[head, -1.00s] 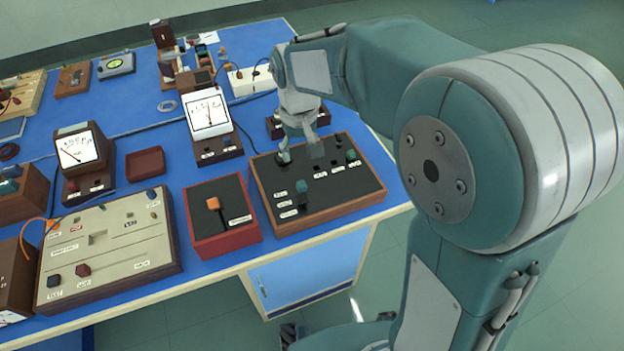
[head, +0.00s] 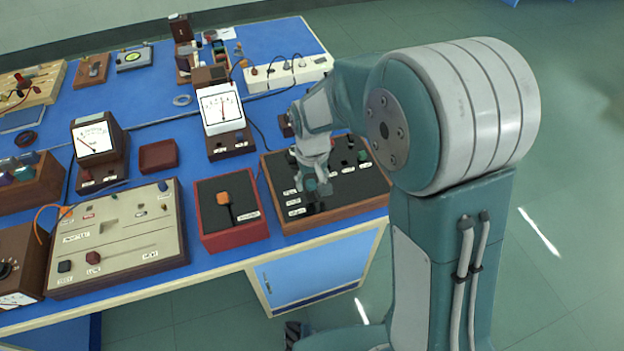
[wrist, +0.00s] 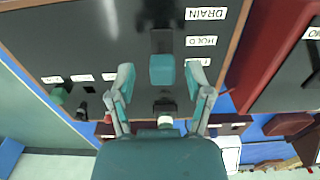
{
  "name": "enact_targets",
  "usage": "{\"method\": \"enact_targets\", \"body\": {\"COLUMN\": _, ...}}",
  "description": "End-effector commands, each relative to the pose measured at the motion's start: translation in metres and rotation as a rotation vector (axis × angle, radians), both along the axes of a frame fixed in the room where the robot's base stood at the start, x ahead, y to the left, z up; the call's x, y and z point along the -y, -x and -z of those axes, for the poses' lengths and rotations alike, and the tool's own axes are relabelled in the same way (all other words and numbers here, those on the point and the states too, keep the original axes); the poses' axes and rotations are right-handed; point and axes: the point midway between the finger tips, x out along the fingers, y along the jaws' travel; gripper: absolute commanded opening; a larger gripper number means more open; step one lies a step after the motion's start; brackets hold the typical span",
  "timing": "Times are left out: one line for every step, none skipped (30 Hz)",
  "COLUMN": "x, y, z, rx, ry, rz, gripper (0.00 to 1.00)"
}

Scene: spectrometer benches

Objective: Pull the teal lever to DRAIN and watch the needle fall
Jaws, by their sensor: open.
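The teal lever (head: 311,185) stands on the black panel of a wooden-framed box (head: 350,205); its handle also shows in the wrist view (wrist: 162,70). Labels read DRAIN (wrist: 206,14) and HOLD (wrist: 201,41); a third label is partly covered by a finger. The handle is lower in the wrist view than the HOLD label, away from DRAIN. My gripper (head: 313,188) is open, its fingers on either side of the handle with gaps visible in the wrist view (wrist: 161,78). A white meter (head: 220,107) behind the box has its needle near upright.
A red-framed box with an orange-knobbed lever (head: 223,200) stands close left of the panel. A beige control panel (head: 120,235) and another meter (head: 95,138) are farther left. A green knob (head: 363,156) and dark knobs sit on the same box. Blue bench shows between the boxes.

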Motion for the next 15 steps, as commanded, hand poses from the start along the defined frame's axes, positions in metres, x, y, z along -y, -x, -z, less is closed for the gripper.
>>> {"method": "enact_targets", "body": {"x": -0.0001, "y": 0.0000, "z": 0.0002, "rx": 0.000, "ry": 0.000, "rz": 0.000, "gripper": 0.66}}
{"method": "enact_targets", "body": {"x": -0.0002, "y": 0.0001, "z": 0.0001, "rx": 0.000, "ry": 0.000, "rz": 0.000, "gripper": 0.66}}
{"method": "enact_targets", "body": {"x": -0.0001, "y": -0.0001, "z": 0.0002, "rx": 0.000, "ry": 0.000, "rz": 0.000, "gripper": 0.66}}
{"method": "enact_targets", "body": {"x": -0.0002, "y": -0.0002, "z": 0.0002, "rx": 0.000, "ry": 0.000, "rz": 0.000, "gripper": 0.66}}
{"method": "enact_targets", "body": {"x": -0.0002, "y": -0.0002, "z": 0.0002, "rx": 0.000, "ry": 0.000, "rz": 0.000, "gripper": 0.66}}
{"method": "enact_targets", "body": {"x": -0.0001, "y": -0.0002, "z": 0.0002, "rx": 0.000, "ry": 0.000, "rz": 0.000, "gripper": 0.48}}
{"method": "enact_targets", "body": {"x": -0.0001, "y": -0.0002, "z": 0.0002, "rx": 0.000, "ry": 0.000, "rz": 0.000, "gripper": 0.34}}
{"method": "enact_targets", "body": {"x": 0.0000, "y": -0.0001, "z": 0.0002, "rx": 0.000, "ry": 0.000, "rz": 0.000, "gripper": 0.21}}
{"method": "enact_targets", "body": {"x": 0.0001, "y": 0.0000, "z": 0.0000, "rx": 0.000, "ry": 0.000, "rz": 0.000, "gripper": 0.03}}
{"method": "enact_targets", "body": {"x": 0.0002, "y": 0.0000, "z": -0.0001, "rx": 0.000, "ry": -0.001, "rz": 0.000, "gripper": 0.00}}
{"method": "enact_targets", "body": {"x": 0.0002, "y": 0.0001, "z": -0.0001, "rx": 0.000, "ry": -0.001, "rz": 0.000, "gripper": 0.00}}
{"method": "enact_targets", "body": {"x": 0.0003, "y": 0.0002, "z": -0.0001, "rx": -0.001, "ry": -0.001, "rz": 0.000, "gripper": 0.00}}
{"method": "enact_targets", "body": {"x": 0.0002, "y": 0.0003, "z": -0.0001, "rx": -0.001, "ry": -0.001, "rz": 0.000, "gripper": 0.00}}
{"method": "enact_targets", "body": {"x": 0.0001, "y": 0.0004, "z": 0.0000, "rx": -0.001, "ry": -0.001, "rz": 0.000, "gripper": 0.00}}
{"method": "enact_targets", "body": {"x": 0.0000, "y": 0.0005, "z": 0.0000, "rx": -0.001, "ry": -0.001, "rz": 0.000, "gripper": 0.00}}
